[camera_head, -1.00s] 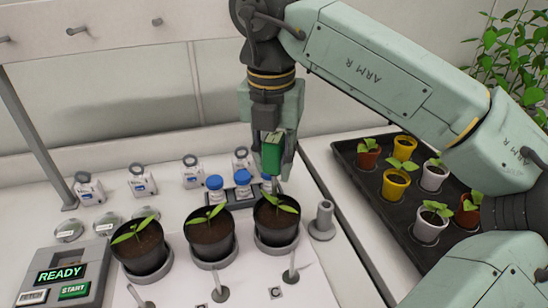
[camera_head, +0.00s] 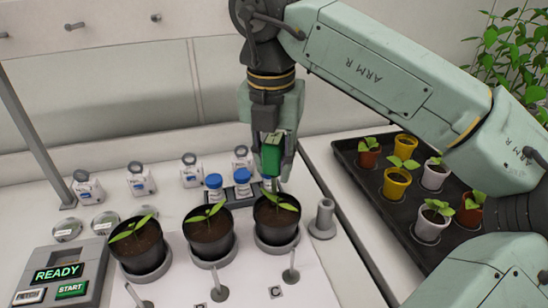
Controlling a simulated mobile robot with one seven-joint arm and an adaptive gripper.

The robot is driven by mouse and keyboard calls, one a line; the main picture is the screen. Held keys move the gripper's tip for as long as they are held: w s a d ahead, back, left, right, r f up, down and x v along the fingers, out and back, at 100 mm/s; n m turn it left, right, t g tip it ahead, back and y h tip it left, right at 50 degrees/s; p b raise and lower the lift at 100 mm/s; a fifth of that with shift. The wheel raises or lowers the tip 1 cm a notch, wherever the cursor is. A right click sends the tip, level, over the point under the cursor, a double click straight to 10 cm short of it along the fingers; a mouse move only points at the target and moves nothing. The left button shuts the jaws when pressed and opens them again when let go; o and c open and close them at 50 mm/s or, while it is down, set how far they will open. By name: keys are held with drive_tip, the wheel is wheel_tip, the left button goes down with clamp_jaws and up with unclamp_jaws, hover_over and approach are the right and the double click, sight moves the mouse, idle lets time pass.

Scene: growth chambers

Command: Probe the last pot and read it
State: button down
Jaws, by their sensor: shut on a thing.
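Three black pots with seedlings stand in a row on grey round bases: a left pot (camera_head: 138,247), a middle pot (camera_head: 210,235) and a right pot (camera_head: 277,223). My gripper (camera_head: 273,160) is shut on a green probe (camera_head: 271,155) above the back of the right pot. The probe's lower tip is hard to make out near the soil and leaves, so I cannot tell whether it touches the soil. A grey reader box (camera_head: 66,277) at the lower left shows READY on its display (camera_head: 59,273) and has a green START button (camera_head: 71,290).
Blue-capped bottles (camera_head: 214,187) stand in a dark rack close behind the pots. Several white labelled containers (camera_head: 141,182) line the back. A grey hollow holder (camera_head: 323,220) stands right of the right pot. A black tray (camera_head: 383,211) of small potted seedlings is further right.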

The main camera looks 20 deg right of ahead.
drive_tip(key=shift+f+b, duration=1.65)
drive_tip(key=shift+f, duration=0.4)
drive_tip(key=c, duration=1.2)
unclamp_jaws()
